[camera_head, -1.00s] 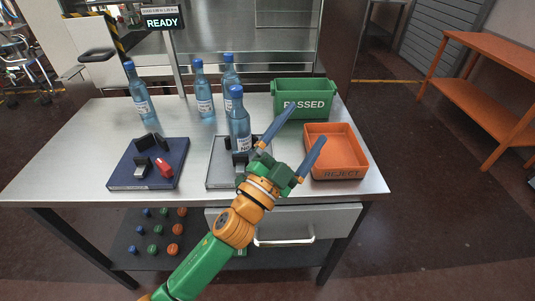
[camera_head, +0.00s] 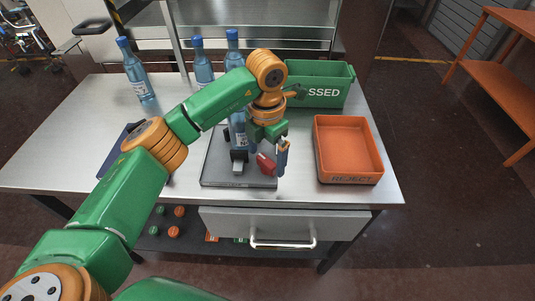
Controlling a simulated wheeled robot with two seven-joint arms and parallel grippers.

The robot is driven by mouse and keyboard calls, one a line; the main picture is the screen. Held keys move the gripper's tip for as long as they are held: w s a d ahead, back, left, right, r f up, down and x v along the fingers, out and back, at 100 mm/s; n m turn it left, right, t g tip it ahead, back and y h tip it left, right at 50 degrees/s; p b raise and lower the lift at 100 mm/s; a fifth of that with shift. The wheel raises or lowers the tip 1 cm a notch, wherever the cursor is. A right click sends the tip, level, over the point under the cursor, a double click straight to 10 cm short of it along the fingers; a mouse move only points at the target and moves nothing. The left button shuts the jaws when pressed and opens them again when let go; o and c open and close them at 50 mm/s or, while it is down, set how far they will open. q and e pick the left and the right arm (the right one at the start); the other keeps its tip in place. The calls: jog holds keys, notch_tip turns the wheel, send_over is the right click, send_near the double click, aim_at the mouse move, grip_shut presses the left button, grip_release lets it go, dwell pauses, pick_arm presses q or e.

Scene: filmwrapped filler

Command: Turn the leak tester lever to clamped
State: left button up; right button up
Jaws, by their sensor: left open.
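The leak tester (camera_head: 212,170) is a grey plate device near the table's front edge, with a blue bottle (camera_head: 238,138) standing in it, partly hidden by my arm. Its red lever (camera_head: 265,163) shows at the right of the plate. My left gripper (camera_head: 269,158) comes down from above, open, with its blue fingers pointing down around or close beside the red lever. I cannot tell whether a finger touches it. A dark block (camera_head: 239,156) sits left of the lever. My right gripper is not in view.
An orange REJECT tray (camera_head: 348,180) lies to the right. A green bin (camera_head: 325,95) stands behind it. Several blue bottles, one at the left (camera_head: 134,70), stand at the back. A dark blue device (camera_head: 112,158) is mostly hidden behind my left arm.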

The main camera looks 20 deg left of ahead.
pick_arm(q)
jog(key=shift+w+f, duration=0.15)
jog(key=shift+f, duration=0.55)
jog(key=c, duration=1.3)
jog(key=shift+c, duration=0.2)
